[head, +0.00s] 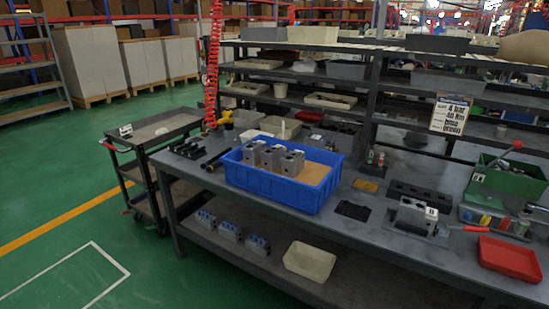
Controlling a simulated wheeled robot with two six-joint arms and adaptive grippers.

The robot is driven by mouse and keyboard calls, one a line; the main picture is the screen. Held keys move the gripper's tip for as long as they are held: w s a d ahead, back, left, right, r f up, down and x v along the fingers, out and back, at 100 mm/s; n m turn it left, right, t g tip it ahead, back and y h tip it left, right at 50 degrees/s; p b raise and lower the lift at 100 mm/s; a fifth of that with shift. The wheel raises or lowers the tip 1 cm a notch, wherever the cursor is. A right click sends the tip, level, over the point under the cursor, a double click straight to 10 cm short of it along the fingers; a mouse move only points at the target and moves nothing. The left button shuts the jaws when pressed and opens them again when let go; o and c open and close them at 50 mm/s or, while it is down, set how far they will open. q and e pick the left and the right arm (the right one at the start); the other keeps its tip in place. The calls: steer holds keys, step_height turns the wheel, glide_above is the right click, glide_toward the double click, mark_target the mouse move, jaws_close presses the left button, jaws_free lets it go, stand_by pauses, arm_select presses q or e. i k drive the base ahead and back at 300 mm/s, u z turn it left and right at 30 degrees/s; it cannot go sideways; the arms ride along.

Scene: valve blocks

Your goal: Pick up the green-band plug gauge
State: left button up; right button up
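Neither of my grippers is in view. No green-band plug gauge can be made out for certain at this size. A low holder with small green, red and pale pieces (494,223) sits at the right end of the workbench (345,243), in front of a green bin (511,180). I cannot tell whether any of these pieces is a plug gauge. Several grey valve blocks (292,164) stand in a blue crate (262,182) on the bench. Another grey block (413,214) sits in a fixture at the right, with a red handle beside it.
A red tray (509,258) lies at the bench's front right. A dark pad (352,210) lies right of the crate. Two small bottles (375,158) stand behind it. A black cart (165,130) adjoins the bench's left end. Open green floor (60,195) lies at left.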

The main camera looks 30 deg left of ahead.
mark_target(372, 152)
steer(key=k, duration=0.45)
steer(key=u, duration=1.15)
steer(key=i, duration=0.85)
steer(key=z, duration=0.4)
steer(key=i, duration=0.7)
steer(key=z, duration=0.75)
